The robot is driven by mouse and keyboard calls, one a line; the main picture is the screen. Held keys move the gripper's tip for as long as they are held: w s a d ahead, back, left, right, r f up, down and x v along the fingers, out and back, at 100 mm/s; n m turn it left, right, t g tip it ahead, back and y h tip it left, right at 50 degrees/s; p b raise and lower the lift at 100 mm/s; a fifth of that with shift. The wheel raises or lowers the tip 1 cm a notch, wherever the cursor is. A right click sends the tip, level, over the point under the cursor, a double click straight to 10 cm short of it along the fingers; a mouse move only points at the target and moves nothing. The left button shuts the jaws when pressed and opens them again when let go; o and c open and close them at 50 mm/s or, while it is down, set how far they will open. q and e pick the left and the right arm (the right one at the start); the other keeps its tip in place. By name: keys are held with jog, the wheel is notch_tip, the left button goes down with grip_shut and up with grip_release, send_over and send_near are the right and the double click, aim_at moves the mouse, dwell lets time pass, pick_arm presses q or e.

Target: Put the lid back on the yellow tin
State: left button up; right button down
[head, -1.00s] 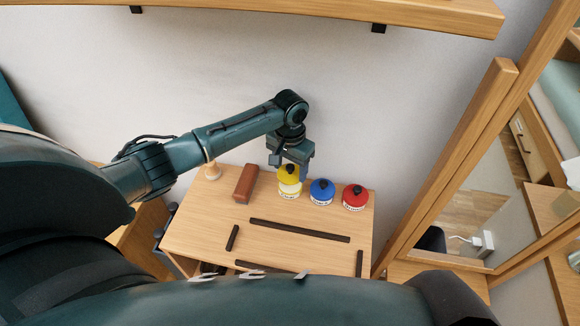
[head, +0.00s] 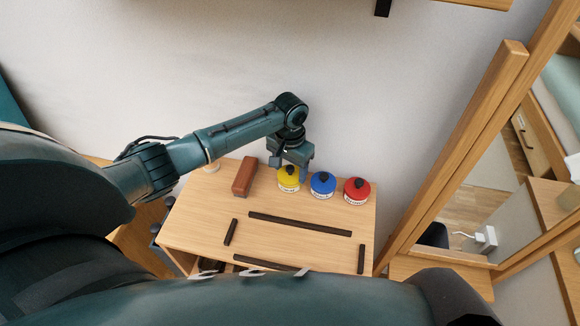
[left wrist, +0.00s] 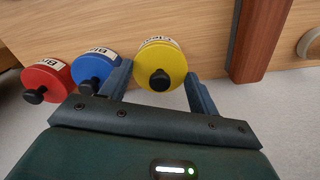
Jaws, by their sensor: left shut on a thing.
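The yellow tin (head: 288,188) stands upright on the wooden top, against the wall side, its label facing forward. Its yellow lid (head: 289,176) with a black knob sits over it; no gap between lid and tin shows from this view. In the left wrist view the round yellow lid (left wrist: 168,66) and its knob lie between the two fingers. My left gripper (head: 291,166) comes down from above and behind, shut on the lid. It also shows in the left wrist view (left wrist: 160,88). My right gripper is not in view.
A blue tin (head: 322,185) and a red tin (head: 357,191), both lidded, stand close to the right of the yellow one. A brown block (head: 245,176) lies to the left. Dark strips (head: 300,224) lie in front on the wooden top (head: 200,222). A mirror frame (head: 460,150) stands at right.

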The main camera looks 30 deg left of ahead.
pick_arm(q)
jog(key=shift+p, duration=0.95)
dwell(0.6)
jog(key=shift+f, duration=0.15)
dwell(1.1)
jog(key=shift+p, duration=0.65)
dwell(0.3)
jog(key=o, duration=1)
jog(key=shift+o, duration=0.5)
jog(key=shift+o, duration=1.1)
